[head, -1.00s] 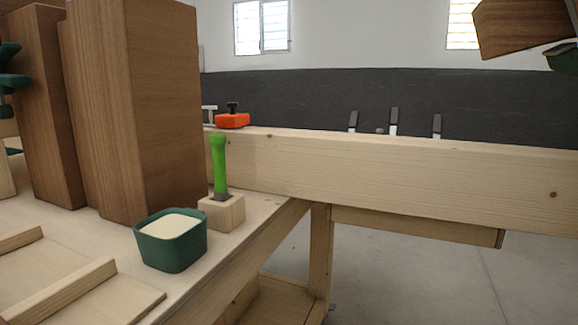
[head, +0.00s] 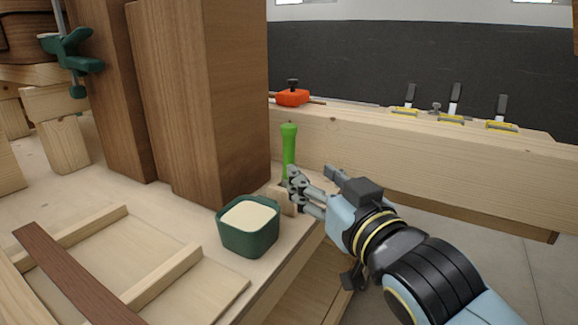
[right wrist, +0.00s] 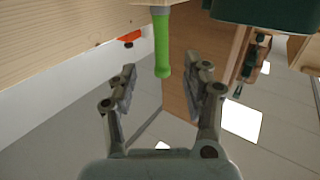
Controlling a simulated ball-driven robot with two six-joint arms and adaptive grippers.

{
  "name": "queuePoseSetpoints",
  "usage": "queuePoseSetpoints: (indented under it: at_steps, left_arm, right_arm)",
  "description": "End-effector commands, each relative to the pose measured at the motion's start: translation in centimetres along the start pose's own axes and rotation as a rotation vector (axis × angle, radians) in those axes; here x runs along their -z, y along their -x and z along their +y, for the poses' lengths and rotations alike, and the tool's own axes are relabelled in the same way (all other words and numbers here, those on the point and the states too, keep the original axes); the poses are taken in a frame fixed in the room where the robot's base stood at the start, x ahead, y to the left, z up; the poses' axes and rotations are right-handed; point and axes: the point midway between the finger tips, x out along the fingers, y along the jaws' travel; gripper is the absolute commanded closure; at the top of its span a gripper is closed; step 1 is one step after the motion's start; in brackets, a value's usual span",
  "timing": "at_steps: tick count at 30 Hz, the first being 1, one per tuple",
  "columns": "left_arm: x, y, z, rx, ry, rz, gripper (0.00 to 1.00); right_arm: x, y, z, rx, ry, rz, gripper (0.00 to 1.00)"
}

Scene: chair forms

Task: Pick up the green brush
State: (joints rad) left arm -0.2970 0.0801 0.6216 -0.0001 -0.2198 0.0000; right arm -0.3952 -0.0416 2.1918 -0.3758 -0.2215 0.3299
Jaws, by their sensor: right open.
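The green brush (head: 288,147) stands upright in a small wooden block (head: 289,207) on the workbench, beside the green tub. Only its bright green handle shows clearly; its lower end is hidden behind my fingers in the head view. My right gripper (head: 297,190) is at the brush's lower part and the block, in front of them in the head view. In the right wrist view the green handle (right wrist: 162,45) lies between the two spread fingers of my open right gripper (right wrist: 160,88). The handle looks untouched there. My left gripper is not in view.
The green tub (head: 249,238) with pale contents stands left of the block. Tall brown wooden pieces (head: 205,110) rise behind it. A long pale beam (head: 420,145) runs behind the brush. An orange clamp part (head: 293,97) rests at the beam's far side.

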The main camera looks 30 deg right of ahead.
Motion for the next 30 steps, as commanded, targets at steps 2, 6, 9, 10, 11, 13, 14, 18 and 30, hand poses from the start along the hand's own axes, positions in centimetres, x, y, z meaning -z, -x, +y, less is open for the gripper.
queuePoseSetpoints:
  at_steps: [2,6,9,10,11,13,14,18,30]
  left_arm:
    - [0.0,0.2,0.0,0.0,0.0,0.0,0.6]
    - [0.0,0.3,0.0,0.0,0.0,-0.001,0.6]
    - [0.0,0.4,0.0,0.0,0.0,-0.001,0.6]
    - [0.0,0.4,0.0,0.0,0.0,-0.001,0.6]
    - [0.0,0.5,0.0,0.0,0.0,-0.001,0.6]
    - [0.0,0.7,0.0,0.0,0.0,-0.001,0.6]
    - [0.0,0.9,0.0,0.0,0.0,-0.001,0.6]
    - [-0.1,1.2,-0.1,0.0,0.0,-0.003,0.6]
    - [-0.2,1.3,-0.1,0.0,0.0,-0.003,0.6]
  right_arm:
    - [0.3,-1.5,0.0,0.002,0.002,0.008,0.51]
    - [0.2,-3.7,-0.1,0.002,0.001,0.005,0.51]
    - [0.2,-4.5,0.0,0.001,0.0,0.003,0.51]
    - [0.2,-4.7,0.0,0.001,0.0,0.003,0.51]
    - [0.2,-4.9,-0.1,0.001,0.0,0.003,0.51]
    - [0.4,-5.8,-0.1,0.001,0.0,0.003,0.51]
    - [0.5,-6.2,-0.2,0.001,0.0,0.004,0.51]
    - [0.6,-8.5,-0.3,0.001,0.001,0.003,0.51]
    - [0.4,-9.8,-0.3,0.002,0.001,0.001,0.56]
